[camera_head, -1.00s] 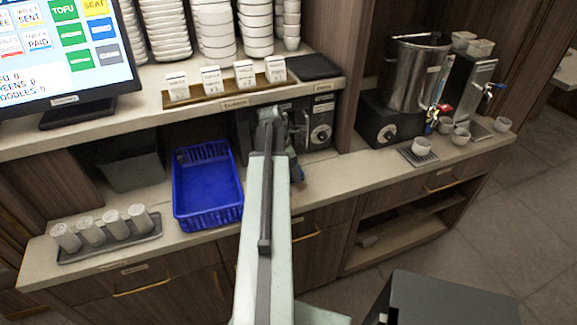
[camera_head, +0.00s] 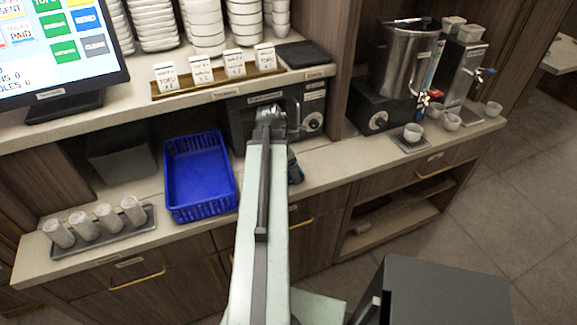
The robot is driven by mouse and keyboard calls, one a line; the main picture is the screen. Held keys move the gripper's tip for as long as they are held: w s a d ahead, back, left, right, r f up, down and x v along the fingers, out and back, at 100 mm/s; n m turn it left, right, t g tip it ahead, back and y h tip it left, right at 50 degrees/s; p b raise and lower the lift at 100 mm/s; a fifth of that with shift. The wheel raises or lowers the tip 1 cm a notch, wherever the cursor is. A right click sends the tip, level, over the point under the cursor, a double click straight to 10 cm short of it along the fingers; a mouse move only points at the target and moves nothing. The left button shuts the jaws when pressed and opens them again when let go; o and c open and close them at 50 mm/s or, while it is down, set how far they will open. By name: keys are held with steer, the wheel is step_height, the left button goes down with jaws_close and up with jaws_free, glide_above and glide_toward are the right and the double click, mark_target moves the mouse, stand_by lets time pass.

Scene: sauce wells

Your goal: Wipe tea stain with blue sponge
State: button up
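My arm reaches forward over the counter, and its far joint is in front of a dark machine. A small dark part with some blue on it (camera_head: 294,168) shows just right of the arm, over the counter. I cannot tell whether this is my gripper, the blue sponge, or both together. The rest of that end is hidden behind my arm, so the fingers cannot be made out. No tea stain can be made out on the visible counter (camera_head: 345,165).
A blue basket (camera_head: 200,178) stands left of my arm. Left of it is a grey tray (camera_head: 150,226) with several white cups. At right are a steel urn (camera_head: 408,62) and small white cups (camera_head: 450,121). A shelf (camera_head: 100,112) overhangs the counter.

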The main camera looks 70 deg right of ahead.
step_height(320, 180, up, 6)
steer(key=p, duration=0.6)
step_height(320, 180, up, 3)
steer(key=p, duration=0.3)
steer(key=shift+r, duration=0.15)
step_height(320, 180, down, 2)
steer(key=shift+f+b, duration=0.1)
steer(key=shift+b, duration=0.85)
steer(key=shift+r, duration=0.2)
steer(key=shift+d, duration=0.1)
